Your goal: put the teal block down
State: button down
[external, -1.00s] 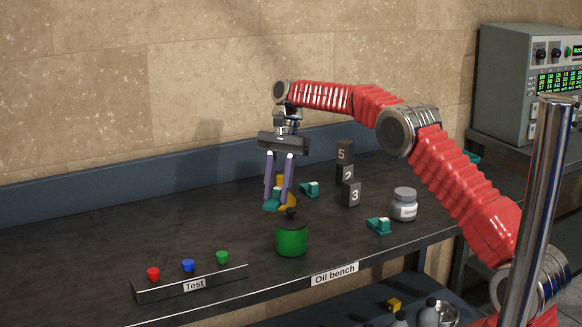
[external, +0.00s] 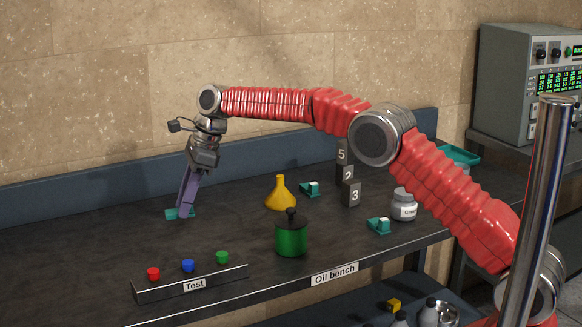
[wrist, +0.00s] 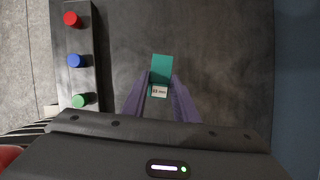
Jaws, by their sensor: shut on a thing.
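The teal block (external: 174,213) is between the fingers of my gripper (external: 184,212), at or just above the left part of the dark bench top (external: 80,240). I cannot tell whether it touches the bench. In the wrist view the teal block (wrist: 161,69) lies between the two purple fingertips of my gripper (wrist: 160,88), with a small white label at its near end. My gripper is shut on it. Two other teal pieces with white parts stand on the bench, one at the back (external: 310,189) and one near the front (external: 379,225).
A yellow flask (external: 280,194), a green pot (external: 291,238), numbered dark blocks (external: 351,193) and a grey jar (external: 404,206) stand to the right. The Test button bar (external: 190,284) is at the front left. The bench around my gripper is clear.

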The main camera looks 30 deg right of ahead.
jog(key=s+a+r+m+t, duration=0.1)
jog(key=a+m, duration=0.1)
jog(key=a, duration=0.4)
jog(key=shift+s, duration=0.25)
jog(key=shift+a, duration=0.1)
send_over(162, 256)
jog(key=d, duration=0.1)
jog(key=shift+s+d+f, duration=0.1)
jog(key=shift+f, duration=1.45)
jog(key=shift+s+d+f, duration=0.1)
jog(key=shift+f, duration=1.4)
jog(key=shift+f, duration=1.9)
jog(key=c, duration=1.4)
grip_release()
